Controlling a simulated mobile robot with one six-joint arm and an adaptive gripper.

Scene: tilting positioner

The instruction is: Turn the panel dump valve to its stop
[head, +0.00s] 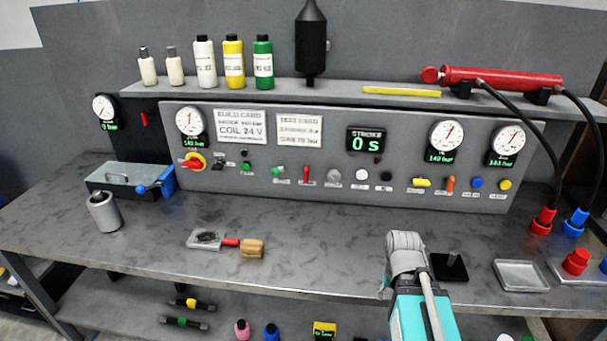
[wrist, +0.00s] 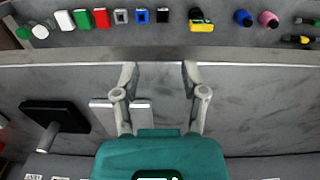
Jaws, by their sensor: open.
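The grey control panel (head: 340,150) stands at the back of the bench. It carries a red lever (head: 306,175), a yellow handle (head: 421,183), an orange lever (head: 450,184) and a red-and-yellow rotary knob (head: 193,162). The small labels are unreadable, so I cannot tell which control is the dump valve. My gripper (wrist: 158,75) is open and empty in the wrist view, with its fingers spread over the front part of the bench. It is apart from the panel. In the head view my arm rises at the front, right of centre, and the fingertips cannot be made out.
A black block with a post (head: 449,267) stands beside my arm; it also shows in the wrist view (wrist: 60,116). A metal tray (head: 521,276) lies farther right. The bench before the panel's middle is clear.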

